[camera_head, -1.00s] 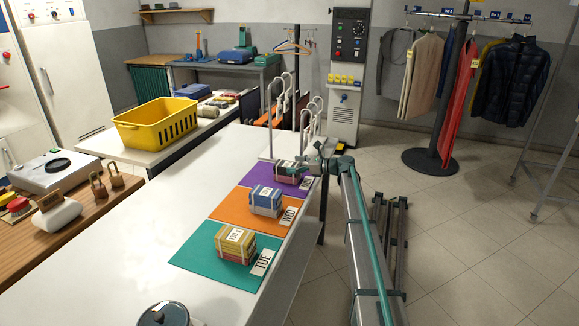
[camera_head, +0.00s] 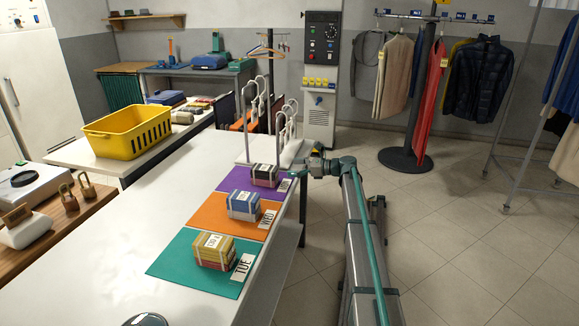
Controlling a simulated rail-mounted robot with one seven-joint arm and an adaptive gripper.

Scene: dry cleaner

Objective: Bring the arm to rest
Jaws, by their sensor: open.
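My gripper (camera_head: 298,173) is at the far right edge of the white table (camera_head: 150,225), small in view, with its open fingers toward the table. It is just right of a dark-and-red folded bundle (camera_head: 265,175) on the purple mat (camera_head: 236,178) and looks apart from it. A blue striped bundle (camera_head: 244,204) sits on the orange mat (camera_head: 210,213), which has a WED label. A yellow bundle (camera_head: 213,251) sits on the teal mat (camera_head: 178,262), which has a TUE label. My gripper holds nothing that I can see.
White upright racks (camera_head: 285,125) stand at the table's far end, close behind my gripper. A yellow basket (camera_head: 127,133) is on a side counter. A garment rack (camera_head: 413,120) with clothes stands at the back right. The floor (camera_head: 460,240) right of my arm is open.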

